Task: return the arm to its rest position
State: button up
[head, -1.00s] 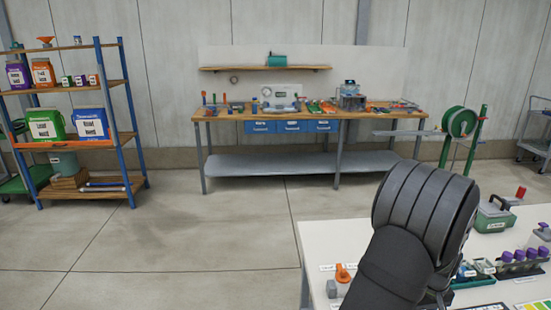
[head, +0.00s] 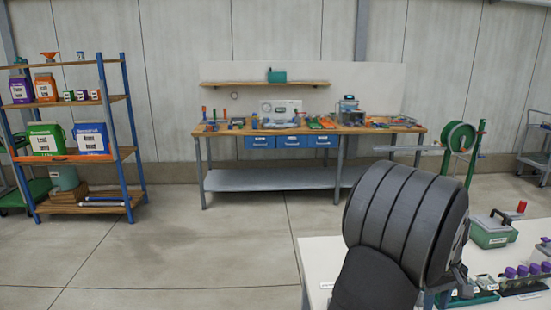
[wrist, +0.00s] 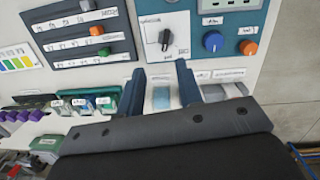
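In the head view my arm's dark rounded link (head: 405,220) stands over the white table at the lower right. It hides most of my gripper there. In the wrist view my gripper (wrist: 160,92) shows two dark blue fingers, set apart. A pale piece with a light blue patch (wrist: 160,98) shows between them. It looks like something beyond the fingers, with no clear contact. The fingers point toward an upright control panel (wrist: 185,60) with a black selector switch (wrist: 165,38), a blue knob (wrist: 213,42) and an orange knob (wrist: 249,47).
The white table (head: 318,262) holds a green case (head: 490,232) and purple-capped bottles (head: 522,271) right of my arm. A workbench (head: 270,180) and a shelf rack (head: 126,140) stand farther back. The floor between is clear.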

jog(key=f+n, duration=0.2)
jog(key=f, duration=0.1)
jog(key=f+n+g+h, duration=0.1)
jog(key=f, duration=0.3)
jog(key=f+n+g+h, duration=0.1)
jog(key=f+n, duration=0.1)
jog(key=f, duration=0.1)
jog(key=shift+w+a+f+n, duration=0.2)
jog(key=shift+w+f+n, duration=0.05)
jog(key=shift+f+n, duration=0.05)
jog(key=shift+o, duration=0.5)
